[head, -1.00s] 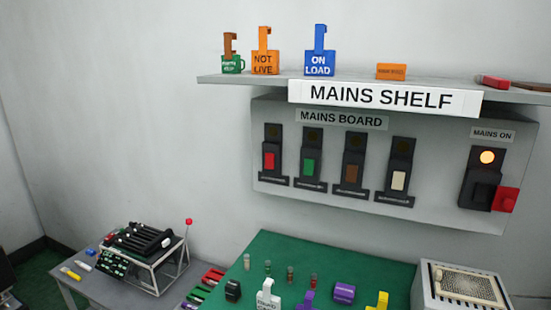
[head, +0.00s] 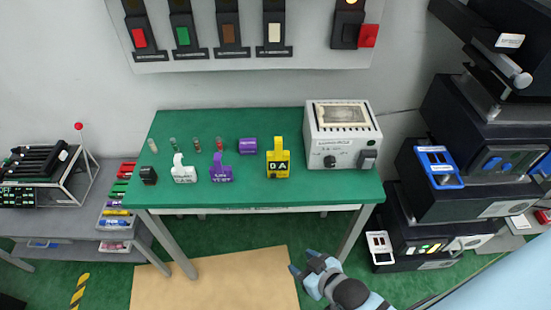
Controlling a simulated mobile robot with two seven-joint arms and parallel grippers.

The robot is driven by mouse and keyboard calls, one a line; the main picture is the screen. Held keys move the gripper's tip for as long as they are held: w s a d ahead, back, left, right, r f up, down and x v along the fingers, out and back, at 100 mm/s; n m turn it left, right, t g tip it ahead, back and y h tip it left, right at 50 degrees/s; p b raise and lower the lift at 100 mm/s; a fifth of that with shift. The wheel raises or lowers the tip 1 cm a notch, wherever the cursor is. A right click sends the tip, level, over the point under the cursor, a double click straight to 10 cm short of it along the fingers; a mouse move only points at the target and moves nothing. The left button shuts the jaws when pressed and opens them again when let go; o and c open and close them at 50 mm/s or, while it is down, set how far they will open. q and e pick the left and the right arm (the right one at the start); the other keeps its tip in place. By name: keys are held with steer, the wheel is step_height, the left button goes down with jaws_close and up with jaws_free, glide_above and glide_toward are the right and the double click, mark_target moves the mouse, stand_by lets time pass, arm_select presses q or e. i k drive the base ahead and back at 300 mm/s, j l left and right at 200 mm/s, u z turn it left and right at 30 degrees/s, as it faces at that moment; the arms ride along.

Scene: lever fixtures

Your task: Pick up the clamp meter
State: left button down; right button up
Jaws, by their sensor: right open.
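The clamp meter appears to be the yellow hook-topped block (head: 278,163) with a dark panel reading like "0 A". It stands upright on the right half of the green-topped table (head: 310,188), left of a grey box. My right gripper (head: 302,262) is in the head view, low in front of the table and below the clamp meter in the picture. It is open, empty and apart from everything on the table. My left gripper is not in view.
Left of the clamp meter stand a purple hooked block (head: 221,170), a white one (head: 183,170), a small black item (head: 148,175) and a purple cylinder (head: 248,146). The grey box (head: 343,150) stands close on the right. The table's front strip is clear.

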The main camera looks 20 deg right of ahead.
mark_target(278, 160)
steer(key=z, duration=3.05)
steer(key=u, duration=2.3)
steer(key=j+u, duration=0.25)
steer(key=j, duration=0.3)
steer(key=i+j+u, duration=0.2)
steer(key=j, duration=0.3)
steer(key=k, duration=0.1)
